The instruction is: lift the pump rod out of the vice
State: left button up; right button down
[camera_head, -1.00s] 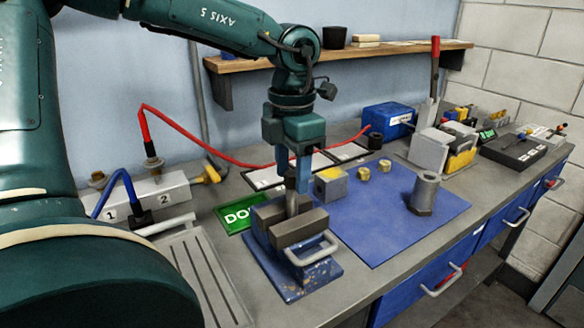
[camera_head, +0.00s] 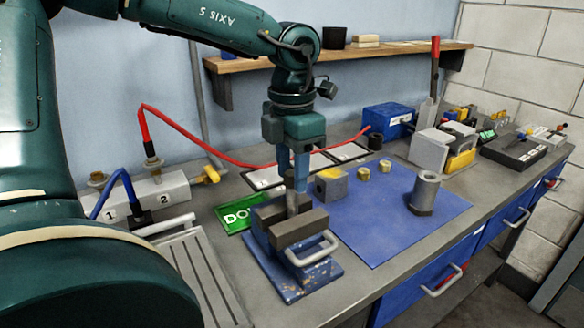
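The vice (camera_head: 298,232) is a dark grey pair of jaws on a blue base plate, with a pale handle at its front. The pump rod (camera_head: 292,203) stands upright as a short grey piece between the jaws, its lower part hidden. My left gripper (camera_head: 293,186) points straight down directly above the vice. Its blue fingers are at the rod's top. From this angle I cannot tell whether they are closed on the rod or stand apart around it. My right gripper is not in view.
A blue mat (camera_head: 385,220) right of the vice carries a grey cylinder (camera_head: 424,192), a metal block (camera_head: 330,186) and two brass nuts. A green sign (camera_head: 238,215) lies behind the vice. A red hose (camera_head: 235,161) runs behind my gripper. A slotted tray (camera_head: 196,268) is at left.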

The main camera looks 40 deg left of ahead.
pick_arm(q)
jog(key=c, duration=0.7)
jog(key=shift+r+p, duration=2.55)
jog(key=shift+r, duration=1.25)
